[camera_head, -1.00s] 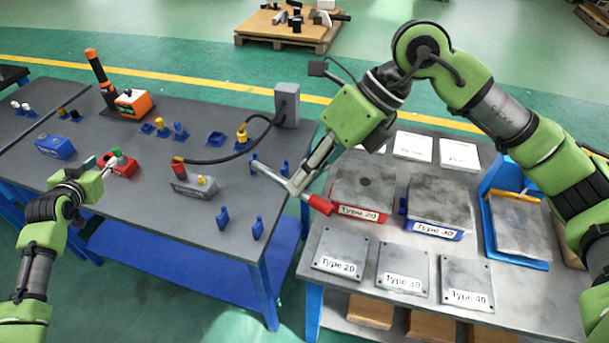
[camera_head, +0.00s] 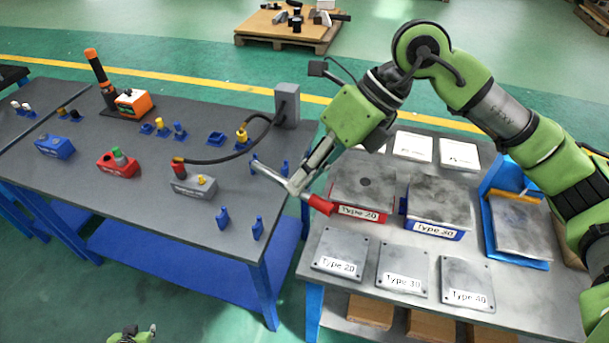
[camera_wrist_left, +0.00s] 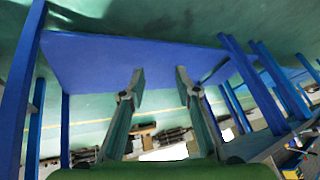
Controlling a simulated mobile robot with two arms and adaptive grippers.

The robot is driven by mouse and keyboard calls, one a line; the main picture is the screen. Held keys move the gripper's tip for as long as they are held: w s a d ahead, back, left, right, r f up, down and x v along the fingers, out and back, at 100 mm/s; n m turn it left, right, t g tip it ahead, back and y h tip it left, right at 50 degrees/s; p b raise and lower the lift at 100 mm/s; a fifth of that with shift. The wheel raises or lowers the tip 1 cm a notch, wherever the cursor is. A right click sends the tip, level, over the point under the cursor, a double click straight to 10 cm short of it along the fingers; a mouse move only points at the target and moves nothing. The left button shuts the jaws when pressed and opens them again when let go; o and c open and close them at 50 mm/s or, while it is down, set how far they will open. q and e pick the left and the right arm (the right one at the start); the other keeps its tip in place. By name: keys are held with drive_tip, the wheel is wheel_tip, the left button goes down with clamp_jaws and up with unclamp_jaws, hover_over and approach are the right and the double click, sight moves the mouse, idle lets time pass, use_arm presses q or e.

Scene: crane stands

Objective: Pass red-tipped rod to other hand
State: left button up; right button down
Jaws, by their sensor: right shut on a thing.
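The red-tipped rod is a pale metal rod (camera_head: 268,172) with a red end at its lower right. My right gripper (camera_head: 296,186) is shut around the middle of the rod and holds it tilted over the gap between the two tables. The red end is beside the Type 20 block. My left gripper (camera_head: 133,335) only just shows at the bottom edge of the head view, well away from the rod. In the left wrist view its two fingers (camera_wrist_left: 158,82) are apart and empty. The rod does not show in that view.
The left grey table (camera_head: 140,205) carries a red box (camera_head: 118,168), a blue box (camera_head: 54,147), a grey box (camera_head: 195,187) with a cable, and blue holders. The right table holds Type 20, 30 and 40 plates (camera_head: 403,268). A blue shelf (camera_wrist_left: 140,60) faces my left gripper.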

use_arm(q)
drive_tip(key=s+d+f+m+g+h, duration=0.1)
drive_tip(key=s+d+f, duration=0.3)
drive_tip(key=s+d, duration=0.4)
drive_tip(key=s+d+f+m+g+h, duration=0.1)
drive_tip(key=s+d+f+g, duration=0.1)
drive_tip(key=s+d+f, duration=0.3)
drive_tip(key=s+d+f+g+h, duration=0.1)
drive_tip(key=s+d+f, duration=0.3)
drive_tip(key=s+d, duration=0.7)
drive_tip(key=s+g, duration=0.1)
drive_tip(key=s, duration=0.5)
drive_tip(key=shift+s+f+m, duration=0.15)
drive_tip(key=shift+f+m, duration=0.25)
